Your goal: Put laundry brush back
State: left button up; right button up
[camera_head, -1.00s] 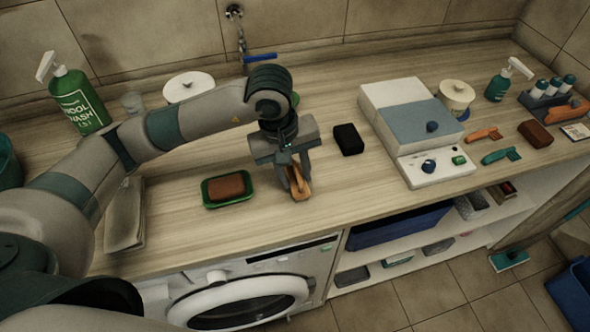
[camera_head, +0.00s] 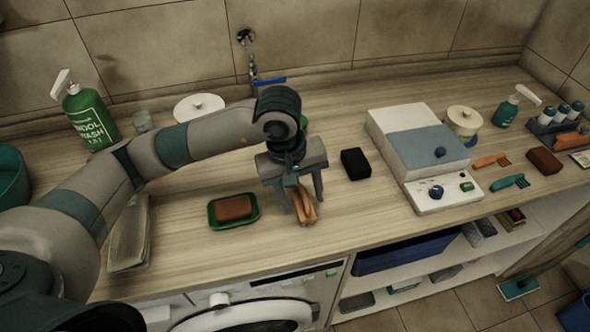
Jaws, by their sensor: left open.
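A small tan wooden brush-like piece (camera_head: 305,210), which looks like the laundry brush, lies on the wooden counter (camera_head: 385,222) near its front edge. It is to the right of a green soap dish. My left gripper (camera_head: 303,204) is just above it and open, pointing down, with one finger on each side of it. The fingers look apart from it, though the exact gap is hard to tell. The gripper hides part of its far end. My right gripper is not in view.
A brown soap bar (camera_head: 233,207) sits in the green dish (camera_head: 220,226). A black block (camera_head: 355,163) and a white-blue box (camera_head: 412,140) stand to the right. An orange brush (camera_head: 490,160) and a teal brush (camera_head: 509,181) lie farther right. A green bottle (camera_head: 90,122) stands back left.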

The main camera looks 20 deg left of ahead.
pick_arm(q)
notch_tip(320, 180, up, 11)
jog(key=s+a+b, duration=0.1)
jog(key=b, duration=0.2)
jog(key=shift+a+r+b, duration=0.15)
jog(key=shift+a+b, duration=0.2)
jog(key=shift+b, duration=0.05)
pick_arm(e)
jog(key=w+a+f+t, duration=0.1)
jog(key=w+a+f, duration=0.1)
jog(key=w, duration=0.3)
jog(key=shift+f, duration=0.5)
